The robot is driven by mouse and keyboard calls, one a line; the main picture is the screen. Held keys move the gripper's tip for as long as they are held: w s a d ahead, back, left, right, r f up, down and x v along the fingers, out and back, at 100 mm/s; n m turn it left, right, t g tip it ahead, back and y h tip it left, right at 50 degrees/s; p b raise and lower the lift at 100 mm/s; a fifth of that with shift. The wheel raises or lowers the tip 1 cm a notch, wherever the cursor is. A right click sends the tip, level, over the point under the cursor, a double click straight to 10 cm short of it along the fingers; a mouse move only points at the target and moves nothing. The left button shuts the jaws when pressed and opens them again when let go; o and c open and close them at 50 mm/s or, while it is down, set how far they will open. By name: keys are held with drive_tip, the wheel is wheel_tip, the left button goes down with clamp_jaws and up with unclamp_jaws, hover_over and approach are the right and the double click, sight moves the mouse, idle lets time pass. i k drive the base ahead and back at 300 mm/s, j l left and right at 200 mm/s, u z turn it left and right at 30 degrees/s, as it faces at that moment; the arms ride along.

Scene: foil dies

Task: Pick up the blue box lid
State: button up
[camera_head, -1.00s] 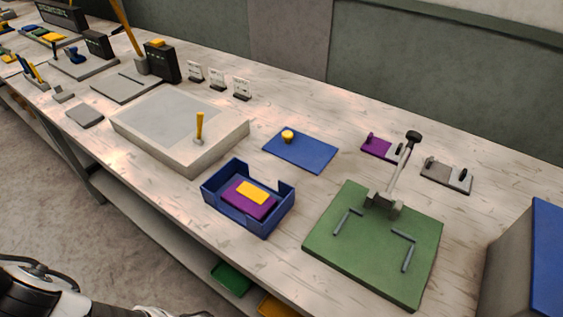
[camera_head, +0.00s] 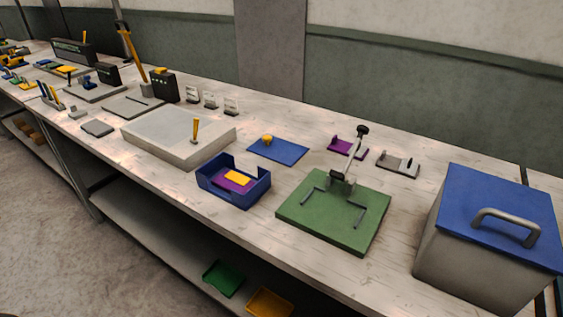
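A flat blue lid (camera_head: 277,150) with a yellow knob (camera_head: 267,140) lies on the workbench, behind and to the right of an open blue box (camera_head: 211,187). The box has a gap in its wall and holds a purple piece (camera_head: 222,184) with a yellow block (camera_head: 237,178) on it. A larger blue lid (camera_head: 503,205) with a grey bar handle (camera_head: 506,222) sits on a grey bin at the right end of the bench. My gripper is not in view.
A green board (camera_head: 334,228) with a lever stands between the open box and the grey bin (camera_head: 461,262). A pale slab (camera_head: 170,135) with a yellow peg lies left of the flat lid. Purple (camera_head: 347,149) and grey (camera_head: 399,165) holders stand right of it. Green (camera_head: 224,277) and yellow (camera_head: 269,303) trays sit below.

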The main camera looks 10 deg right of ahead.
sight(276, 149)
drive_tip(key=k+l+z, duration=0.15)
drive_tip(key=k+z, duration=0.35)
drive_tip(key=z, duration=1.3)
drive_tip(key=k+j, duration=0.1)
drive_tip(key=j, duration=0.4)
drive_tip(key=j+z, duration=0.1)
drive_tip(key=j, duration=0.35)
drive_tip(key=k+j, duration=0.15)
drive_tip(key=j, duration=0.35)
drive_tip(key=k+j+z, duration=0.1)
drive_tip(key=j, duration=0.85)
drive_tip(key=i+j, duration=0.1)
drive_tip(key=j, duration=0.3)
drive_tip(key=i+j, duration=0.45)
drive_tip(key=i, duration=0.2)
